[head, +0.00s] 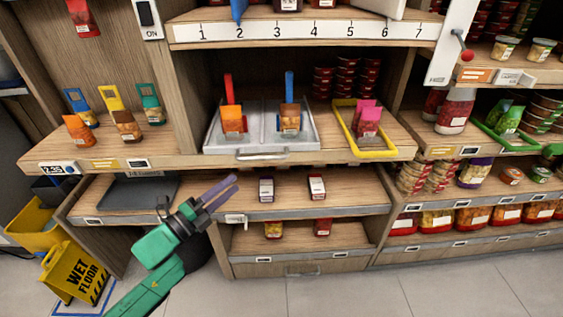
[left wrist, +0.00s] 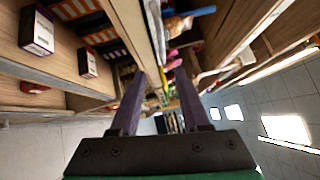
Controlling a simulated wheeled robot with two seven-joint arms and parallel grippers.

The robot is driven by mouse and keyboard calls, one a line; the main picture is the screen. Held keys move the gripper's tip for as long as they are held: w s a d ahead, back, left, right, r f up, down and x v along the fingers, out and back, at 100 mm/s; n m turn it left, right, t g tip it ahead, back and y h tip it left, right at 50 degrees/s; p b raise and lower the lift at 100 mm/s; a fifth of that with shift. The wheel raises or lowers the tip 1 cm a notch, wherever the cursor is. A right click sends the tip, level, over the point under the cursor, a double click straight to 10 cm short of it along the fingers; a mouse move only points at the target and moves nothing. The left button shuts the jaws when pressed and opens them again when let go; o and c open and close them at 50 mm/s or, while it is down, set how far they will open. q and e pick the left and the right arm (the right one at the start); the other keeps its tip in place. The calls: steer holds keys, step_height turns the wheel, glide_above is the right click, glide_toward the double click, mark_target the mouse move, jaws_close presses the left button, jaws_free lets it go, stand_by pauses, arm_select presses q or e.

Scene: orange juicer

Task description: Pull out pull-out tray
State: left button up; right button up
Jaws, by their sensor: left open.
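The pull-out tray (head: 262,125) is a grey two-section tray on the middle shelf in the head view. A metal handle (head: 262,155) runs along its front edge. An orange packet (head: 232,119) and a brown-orange packet (head: 290,118) stand in it. My left gripper (head: 235,182) is open, with nothing seen between its purple fingers. It is below and left of the handle, apart from it, in front of the lower shelf. In the left wrist view its fingers (left wrist: 160,76) are spread; I cannot make out the tray clearly there. My right gripper is not in view.
A yellow tray (head: 373,152) with a pink packet stands right of the grey tray. Small boxes (head: 266,188) sit on the lower shelf. A yellow wet-floor sign (head: 78,272) stands at the lower left. The floor in front of the shelves is clear.

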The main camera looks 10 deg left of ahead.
mark_target(262, 158)
arm_select(q)
steer(key=x, duration=1.2)
steer(key=shift+a+r, duration=0.25)
steer(key=shift+r, duration=0.1)
steer(key=shift+w+d, duration=0.25)
steer(key=shift+w, duration=0.25)
jaws_close()
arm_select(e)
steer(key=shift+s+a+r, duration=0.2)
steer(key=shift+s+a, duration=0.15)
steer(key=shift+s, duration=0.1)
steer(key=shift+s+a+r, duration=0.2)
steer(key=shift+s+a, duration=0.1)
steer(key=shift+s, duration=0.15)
